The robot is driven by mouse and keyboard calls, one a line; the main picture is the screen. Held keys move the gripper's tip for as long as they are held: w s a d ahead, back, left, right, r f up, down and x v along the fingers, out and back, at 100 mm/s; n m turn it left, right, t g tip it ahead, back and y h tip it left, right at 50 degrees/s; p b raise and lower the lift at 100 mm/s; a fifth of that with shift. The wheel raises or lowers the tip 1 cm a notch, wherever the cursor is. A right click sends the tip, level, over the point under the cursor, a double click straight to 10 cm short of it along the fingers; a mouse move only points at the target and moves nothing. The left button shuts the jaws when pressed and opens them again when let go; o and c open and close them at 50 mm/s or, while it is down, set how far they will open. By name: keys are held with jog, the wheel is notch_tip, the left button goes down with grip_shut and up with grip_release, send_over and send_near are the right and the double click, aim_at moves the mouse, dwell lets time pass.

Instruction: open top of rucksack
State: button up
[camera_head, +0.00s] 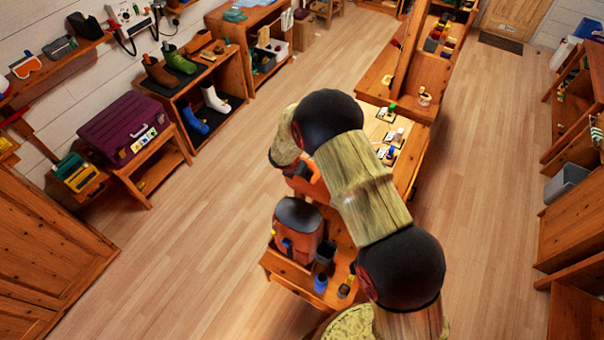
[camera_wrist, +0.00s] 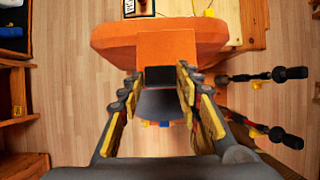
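The rucksack (camera_head: 297,232) is orange-brown with a dark, rounded top (camera_head: 298,212). It stands upright on a low wooden bench, below and left of my arm in the head view, and its top looks closed. In the wrist view, a grey top part (camera_wrist: 160,103) lies between and beyond my fingers, with a dark block and orange material (camera_wrist: 165,45) above it. My gripper (camera_wrist: 160,78) is open, its fingers on either side of the dark block. Whether they touch anything cannot be told. My arm hides my fingers in the head view.
A blue bottle (camera_head: 320,283) and a dark container (camera_head: 345,287) stand beside the rucksack. Black-ended rods (camera_wrist: 265,76) lie to the right in the wrist view. A wooden table with small items (camera_head: 398,135) stands behind my arm. The floor (camera_head: 190,240) to the left is clear.

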jog(key=o, duration=0.4)
jog(key=shift+f, duration=0.15)
jog(key=v, duration=1.2)
dwell(0.3)
